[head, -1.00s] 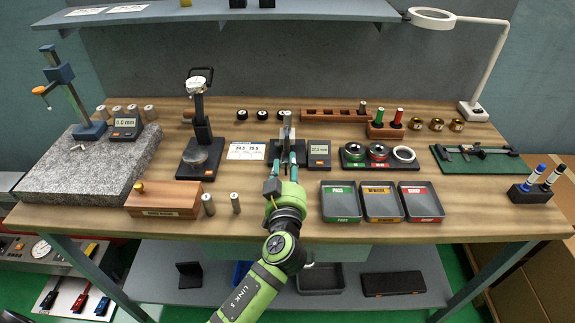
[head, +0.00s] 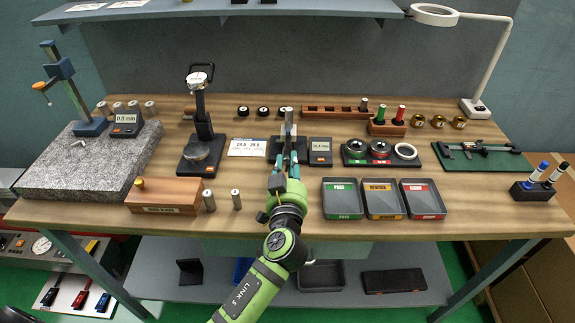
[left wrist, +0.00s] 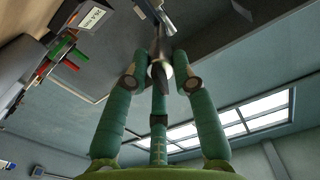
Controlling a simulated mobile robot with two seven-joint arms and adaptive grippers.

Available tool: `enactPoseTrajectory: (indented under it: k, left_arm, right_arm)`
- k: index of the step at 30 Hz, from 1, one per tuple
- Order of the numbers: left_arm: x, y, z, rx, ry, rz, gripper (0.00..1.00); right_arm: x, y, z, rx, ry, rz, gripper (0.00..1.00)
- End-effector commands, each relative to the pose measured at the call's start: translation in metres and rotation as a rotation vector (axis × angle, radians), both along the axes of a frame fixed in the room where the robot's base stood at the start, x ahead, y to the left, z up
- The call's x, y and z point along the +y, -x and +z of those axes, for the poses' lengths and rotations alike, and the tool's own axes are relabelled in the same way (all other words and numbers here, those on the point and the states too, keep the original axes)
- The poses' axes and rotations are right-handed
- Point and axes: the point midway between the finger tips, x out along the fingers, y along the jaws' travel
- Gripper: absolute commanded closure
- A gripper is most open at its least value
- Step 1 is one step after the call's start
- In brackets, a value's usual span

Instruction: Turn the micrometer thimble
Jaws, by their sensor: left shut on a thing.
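The micrometer (head: 289,118) stands upright in the middle of the bench, with its upper part showing above my gripper. My left gripper (head: 287,163) comes in from the front and is shut on the micrometer thimble; the fingers hide most of it in the head view. In the left wrist view the teal fingers (left wrist: 160,77) close around the thimble (left wrist: 160,50), a dark and silver round part. My right gripper is not in view.
A white card (head: 247,147) lies left of the micrometer, and a dial gauge stand (head: 203,125) is further left. Ring gauges (head: 380,149) sit to the right. The green PASS tray (head: 342,212) and two more trays are at the front right. A shelf (head: 215,13) overhangs the back.

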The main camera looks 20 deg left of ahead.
Motion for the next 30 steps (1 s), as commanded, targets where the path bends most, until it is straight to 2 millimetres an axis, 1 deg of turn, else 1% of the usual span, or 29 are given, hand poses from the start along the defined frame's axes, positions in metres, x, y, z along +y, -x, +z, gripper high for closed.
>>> enactPoseTrajectory:
  k: [1,14,30]
  left_arm:
    - [-0.003,0.0,0.001,0.004,-0.035,-0.007,1.0]
    - [-0.004,-0.001,0.001,0.116,-0.425,-0.008,1.0]
    - [-0.004,0.0,-0.001,0.257,-0.915,-0.01,1.0]
  right_arm:
    - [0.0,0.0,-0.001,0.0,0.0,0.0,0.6]
    - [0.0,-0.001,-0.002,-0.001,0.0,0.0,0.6]
    - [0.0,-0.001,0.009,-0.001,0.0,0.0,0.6]
